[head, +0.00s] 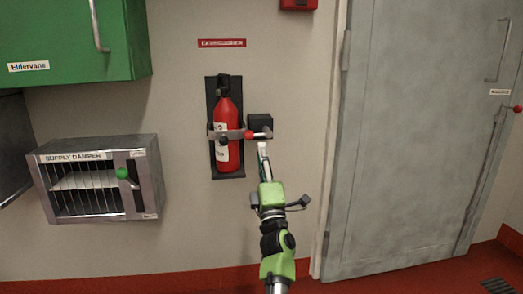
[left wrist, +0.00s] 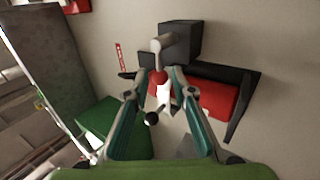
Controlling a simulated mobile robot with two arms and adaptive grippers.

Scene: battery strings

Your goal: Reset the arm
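A red fire extinguisher (head: 228,135) stands upright in a dark wall bracket (head: 214,162). A lever with a red section (head: 236,134) and a grey end crosses in front of it, beside a black box (head: 260,122). In the left wrist view the lever's grey end (left wrist: 162,44) and the black box (left wrist: 186,40) show at the top, with the extinguisher (left wrist: 212,95) at the right. My left gripper (head: 263,148) is just below the lever's grey end. Its fingers (left wrist: 157,78) are apart, with the lever's red part between or behind their tips; contact cannot be told. My right gripper is out of view.
A supply damper box (head: 147,190) with a green knob hangs at the left, below a green cabinet (head: 70,45). A grey door (head: 405,140) is at the right. The wall between the damper and extinguisher is clear.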

